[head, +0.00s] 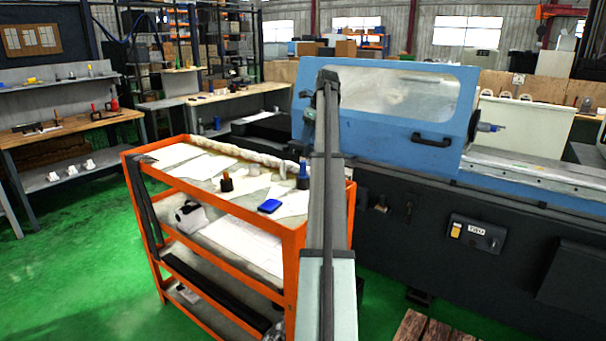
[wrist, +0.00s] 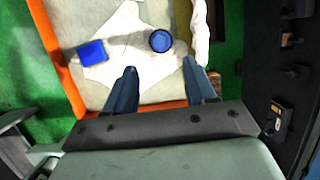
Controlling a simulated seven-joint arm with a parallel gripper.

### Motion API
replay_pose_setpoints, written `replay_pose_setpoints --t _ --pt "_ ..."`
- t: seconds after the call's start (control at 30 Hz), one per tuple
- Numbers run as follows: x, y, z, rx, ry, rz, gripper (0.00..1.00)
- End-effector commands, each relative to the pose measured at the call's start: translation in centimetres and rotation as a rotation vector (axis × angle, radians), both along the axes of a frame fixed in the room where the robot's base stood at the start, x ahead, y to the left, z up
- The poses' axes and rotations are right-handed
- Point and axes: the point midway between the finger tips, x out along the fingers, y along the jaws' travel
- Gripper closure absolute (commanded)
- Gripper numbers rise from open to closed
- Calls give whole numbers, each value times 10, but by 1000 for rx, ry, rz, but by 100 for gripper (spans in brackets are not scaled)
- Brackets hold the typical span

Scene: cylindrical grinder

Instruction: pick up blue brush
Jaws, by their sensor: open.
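An upright blue-topped thing with a dark base, which looks like the blue brush (head: 303,174), stands on the top shelf of the orange cart. In the wrist view the brush (wrist: 160,41) shows from above as a round blue shape. My gripper (wrist: 158,72) is open and empty, with its two dark blue fingers apart. The brush appears just beyond the fingertips, between their lines; the height gap cannot be told. In the head view my arm passes just right of the brush, and the fingers cannot be made out.
The orange cart (head: 292,238) has pale sheets on top. A flat blue block (head: 270,206) lies left of the brush. A pale roll (head: 222,148) lies along the back edge. The blue grinder (head: 400,120) stands close behind and right.

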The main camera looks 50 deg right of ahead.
Motion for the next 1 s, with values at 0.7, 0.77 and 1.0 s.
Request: replay_pose_setpoints --t 0.7,0.77,1.0 --pt "26 3 -80 1 3 4 45" --pt "27 2 -82 1 3 4 45" --pt "30 3 -100 1 3 4 45"
